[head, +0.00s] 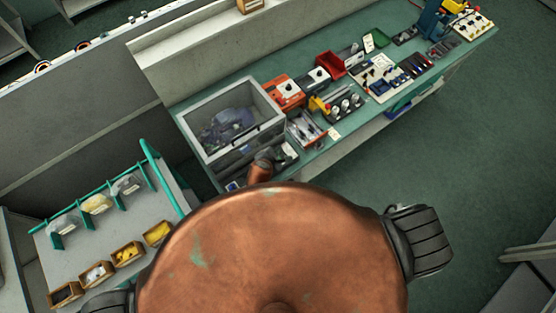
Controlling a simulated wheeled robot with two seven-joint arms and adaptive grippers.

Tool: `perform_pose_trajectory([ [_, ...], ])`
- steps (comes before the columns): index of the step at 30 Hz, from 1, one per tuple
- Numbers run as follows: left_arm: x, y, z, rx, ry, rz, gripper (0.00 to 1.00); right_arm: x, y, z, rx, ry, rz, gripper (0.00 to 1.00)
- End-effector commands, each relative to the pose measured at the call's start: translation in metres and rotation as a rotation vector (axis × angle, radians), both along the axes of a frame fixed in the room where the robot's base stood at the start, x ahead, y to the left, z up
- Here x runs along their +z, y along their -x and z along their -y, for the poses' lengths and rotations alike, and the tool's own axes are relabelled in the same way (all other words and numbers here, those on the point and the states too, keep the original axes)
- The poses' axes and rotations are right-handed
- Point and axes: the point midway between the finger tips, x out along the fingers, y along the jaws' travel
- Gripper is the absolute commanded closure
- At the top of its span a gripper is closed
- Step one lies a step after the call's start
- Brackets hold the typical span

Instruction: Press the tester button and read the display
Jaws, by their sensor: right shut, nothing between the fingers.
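A grey-framed clear box (222,150) stands at the left end of the green workbench, with a dark blue pump-like part (230,127) inside. To its right are an orange unit (281,87) with a pale round spot on its face and a dark unit (315,75). I cannot tell which of these is the tester, and no button or display can be read. My right gripper (285,154) shows small and dark at the bench's front edge, just below the clear box, partly hidden by my copper-coloured body. It is shut and empty. My left gripper is out of view.
A red bin (330,64), a rack of pale cylinders (345,105) and a tool board (380,78) crowd the workbench (460,51). A shelf (78,262) with yellow-filled bins stands at the left.

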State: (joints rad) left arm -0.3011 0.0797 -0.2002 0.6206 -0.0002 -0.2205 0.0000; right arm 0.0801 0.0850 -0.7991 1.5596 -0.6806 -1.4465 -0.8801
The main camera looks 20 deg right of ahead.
Motion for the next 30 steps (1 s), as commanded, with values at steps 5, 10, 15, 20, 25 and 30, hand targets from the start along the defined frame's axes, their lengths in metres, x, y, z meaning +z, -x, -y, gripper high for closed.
perform_pose_trajectory([
  [5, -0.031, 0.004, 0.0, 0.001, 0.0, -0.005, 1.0, -0.026, 0.0, 0.001, 0.0, 0.0, 0.0, 1.0],
  [10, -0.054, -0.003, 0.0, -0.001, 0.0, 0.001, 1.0, -0.043, 0.0, 0.001, -0.001, -0.001, 0.0, 1.0],
  [15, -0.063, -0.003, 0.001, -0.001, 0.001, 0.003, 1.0, -0.059, 0.0, 0.001, 0.0, 0.001, -0.001, 1.0],
  [20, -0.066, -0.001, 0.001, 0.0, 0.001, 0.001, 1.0, -0.068, 0.0, 0.001, -0.001, 0.0, 0.001, 1.0],
  [25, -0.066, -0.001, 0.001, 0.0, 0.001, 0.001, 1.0, -0.069, 0.0, 0.001, -0.002, 0.0, 0.001, 1.0],
  [30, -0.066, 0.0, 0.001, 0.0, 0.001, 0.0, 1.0, -0.069, 0.0, 0.001, -0.002, 0.0, 0.001, 1.0],
])
